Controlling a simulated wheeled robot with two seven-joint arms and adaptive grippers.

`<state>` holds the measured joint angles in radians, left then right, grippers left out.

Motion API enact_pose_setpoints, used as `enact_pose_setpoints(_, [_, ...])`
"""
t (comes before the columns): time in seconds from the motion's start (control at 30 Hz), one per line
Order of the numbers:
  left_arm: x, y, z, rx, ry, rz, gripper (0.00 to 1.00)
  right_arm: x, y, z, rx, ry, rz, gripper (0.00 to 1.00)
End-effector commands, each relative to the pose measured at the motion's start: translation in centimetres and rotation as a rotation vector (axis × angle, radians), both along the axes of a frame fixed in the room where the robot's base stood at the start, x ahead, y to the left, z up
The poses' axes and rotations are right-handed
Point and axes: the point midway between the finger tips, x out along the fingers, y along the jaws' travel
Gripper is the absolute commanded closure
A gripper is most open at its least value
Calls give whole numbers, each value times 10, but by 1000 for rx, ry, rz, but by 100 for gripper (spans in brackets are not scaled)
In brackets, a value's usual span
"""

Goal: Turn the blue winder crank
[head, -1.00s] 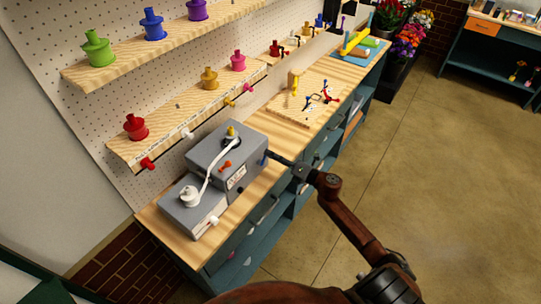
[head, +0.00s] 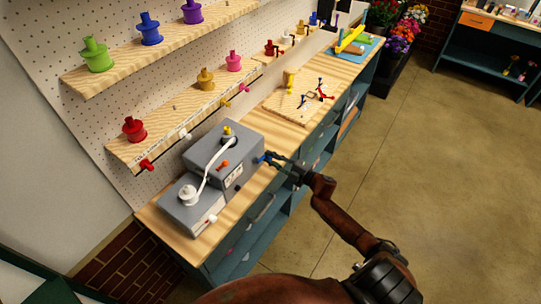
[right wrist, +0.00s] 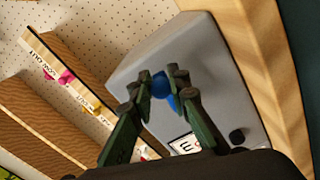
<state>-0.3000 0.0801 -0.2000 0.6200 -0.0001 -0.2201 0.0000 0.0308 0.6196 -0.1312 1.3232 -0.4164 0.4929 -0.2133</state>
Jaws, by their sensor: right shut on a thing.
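The grey winder box (head: 222,158) stands on the wooden bench at the left. Its blue crank (head: 264,157) sticks out from the right side of the box. My right gripper (head: 269,158) reaches in from the right and is shut on the crank. In the right wrist view the round blue crank knob (right wrist: 160,86) sits between the two dark green fingertips (right wrist: 161,82), with the grey box behind it. The fingers hide part of the crank. My left gripper is not in view.
A white spool (head: 187,195) sits on a lower grey block left of the box, joined by a white band. An orange-red knob (head: 223,165) is on the box. Coloured spools line the wall shelves. A wooden board (head: 298,100) with small tools lies farther along the bench.

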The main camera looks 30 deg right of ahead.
Motion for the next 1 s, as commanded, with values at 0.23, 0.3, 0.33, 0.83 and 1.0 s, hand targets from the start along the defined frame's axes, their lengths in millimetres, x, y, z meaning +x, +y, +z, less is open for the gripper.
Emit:
enact_pose_setpoints(0.23, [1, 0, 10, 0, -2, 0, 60, 0, 3, -7, 221, 86, 2, 100])
enact_pose_setpoints(0.3, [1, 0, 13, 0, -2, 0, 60, 0, 4, -10, 282, 110, 2, 100])
enact_pose_setpoints(0.33, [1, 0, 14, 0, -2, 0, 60, -1, 4, -11, 308, 121, 2, 100])
enact_pose_setpoints(0.83, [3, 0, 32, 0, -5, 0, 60, -5, 15, -29, 747, 303, 0, 100])
enact_pose_setpoints(1.0, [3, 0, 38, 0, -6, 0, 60, -8, 21, -33, 896, 363, -1, 100])
